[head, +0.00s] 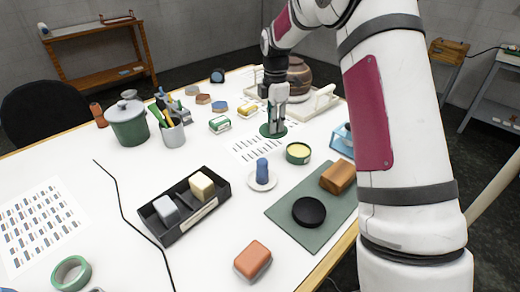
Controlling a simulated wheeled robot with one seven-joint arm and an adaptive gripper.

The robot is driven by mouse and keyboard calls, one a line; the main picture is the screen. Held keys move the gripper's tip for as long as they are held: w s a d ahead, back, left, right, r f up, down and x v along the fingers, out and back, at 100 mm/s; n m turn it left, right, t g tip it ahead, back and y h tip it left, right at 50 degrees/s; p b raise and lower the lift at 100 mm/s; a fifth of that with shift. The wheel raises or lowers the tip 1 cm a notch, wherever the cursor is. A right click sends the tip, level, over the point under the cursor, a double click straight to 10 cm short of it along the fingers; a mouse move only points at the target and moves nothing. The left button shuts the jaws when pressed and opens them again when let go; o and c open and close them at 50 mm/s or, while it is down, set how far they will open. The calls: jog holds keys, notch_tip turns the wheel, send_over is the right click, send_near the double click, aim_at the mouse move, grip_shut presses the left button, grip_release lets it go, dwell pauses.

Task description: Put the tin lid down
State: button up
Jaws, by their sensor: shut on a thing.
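My gripper (275,116) points down near the middle of the table and is shut on the dark green, round tin lid (266,132). The lid is roughly level beneath the fingers, by the upper right part of a printed sheet. I cannot tell whether it touches the surface or is slightly above it. The open green tin (298,158), with pale yellow contents, stands just right of and nearer than the lid, apart from it. The fingers hide part of the lid.
A white dish (262,184) with a blue cylinder stands in front of the tin. Nearer are a black tray (182,222) with two blocks and a green mat (290,215) with a black disc and brown block.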

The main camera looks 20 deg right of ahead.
jog(key=w+a, duration=0.3)
jog(key=w, duration=0.2)
notch_tip(320, 180, down, 10)
jog(key=shift+w+d+r+p, duration=0.1)
jog(key=shift+d+r+p, duration=0.05)
jog(key=shift+p, duration=0.5)
jog(key=shift+f, duration=0.2)
jog(key=o, duration=1.1)
jog(key=shift+c, duration=0.2)
jog(key=shift+r, duration=0.1)
